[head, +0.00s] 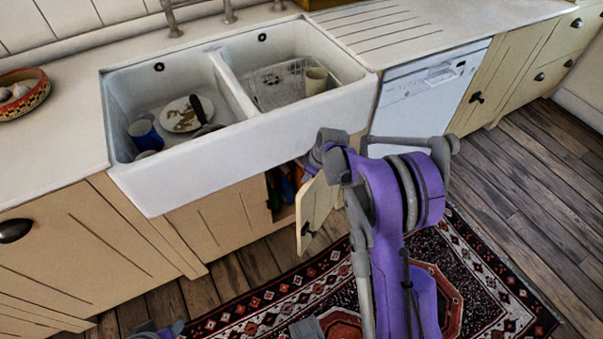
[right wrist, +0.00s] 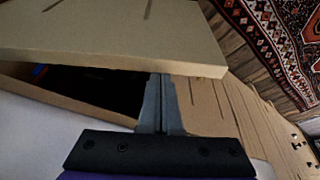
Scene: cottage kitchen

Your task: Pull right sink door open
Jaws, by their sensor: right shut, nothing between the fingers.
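The right sink door (head: 318,205) is a cream wooden panel under the sink. It stands partly open, swung out into the room, with a dark cup handle (head: 306,229) on its front. In the right wrist view the door panel (right wrist: 110,35) crosses the top, with the dark cabinet opening below it. My right gripper (head: 309,164) is at the top of the opening, close to the door's inner side. Its fingers (right wrist: 160,82) are shut and empty; I cannot tell whether they touch the door. My left gripper's fingers do not show.
The white double sink (head: 235,150) overhangs the cabinet and holds dishes. Coloured items (head: 286,187) stand inside the cabinet. A white dishwasher (head: 425,95) is to the right. A patterned rug (head: 490,290) lies on the wooden floor, with clear floor (head: 530,160) at right.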

